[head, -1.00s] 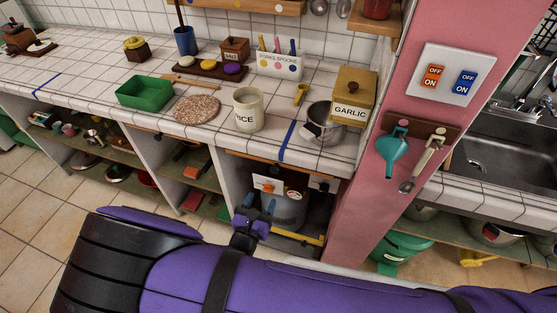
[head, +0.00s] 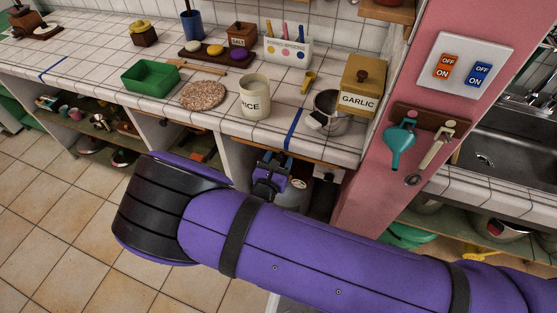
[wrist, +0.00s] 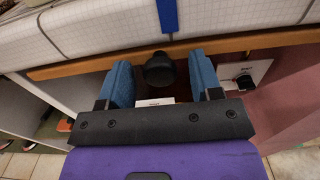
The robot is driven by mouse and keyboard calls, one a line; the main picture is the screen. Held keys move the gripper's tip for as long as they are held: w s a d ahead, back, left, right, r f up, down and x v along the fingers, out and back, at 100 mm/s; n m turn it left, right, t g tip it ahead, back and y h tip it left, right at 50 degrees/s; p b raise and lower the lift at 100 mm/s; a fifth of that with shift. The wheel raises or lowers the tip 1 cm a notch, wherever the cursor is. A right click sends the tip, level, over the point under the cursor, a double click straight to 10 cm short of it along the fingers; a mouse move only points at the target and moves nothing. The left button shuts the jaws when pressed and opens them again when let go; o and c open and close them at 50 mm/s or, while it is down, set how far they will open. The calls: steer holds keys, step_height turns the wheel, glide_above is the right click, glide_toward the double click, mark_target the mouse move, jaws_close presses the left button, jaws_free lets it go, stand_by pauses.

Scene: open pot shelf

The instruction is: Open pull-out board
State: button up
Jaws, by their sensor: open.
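The pull-out board shows as a thin wooden edge (wrist: 258,42) just under the tiled counter's front. It also shows in the head view (head: 326,166), partly behind my gripper. A round black knob (wrist: 160,69) sits on the board's front edge. My gripper (wrist: 163,80) is open, with one blue finger pad on each side of the knob. Gaps show between the knob and both fingers. In the head view my gripper (head: 273,160) is at the counter's front, below the blue stripe; the knob is hidden there.
The tiled counter holds a rice jar (head: 255,97), a garlic box (head: 361,88), a metal pot (head: 330,115) and a green tray (head: 150,76). A pink pillar (head: 378,178) stands to the right. Open shelves lie below the counter. The floor (head: 60,215) at left is clear.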

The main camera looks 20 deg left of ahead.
steer(key=shift+c, duration=0.4)
jaws_close()
steer(key=s+a, duration=0.1)
steer(key=s, duration=2.1)
steer(key=shift+s+a, duration=0.4)
steer(key=shift+o, duration=0.4)
jaws_free()
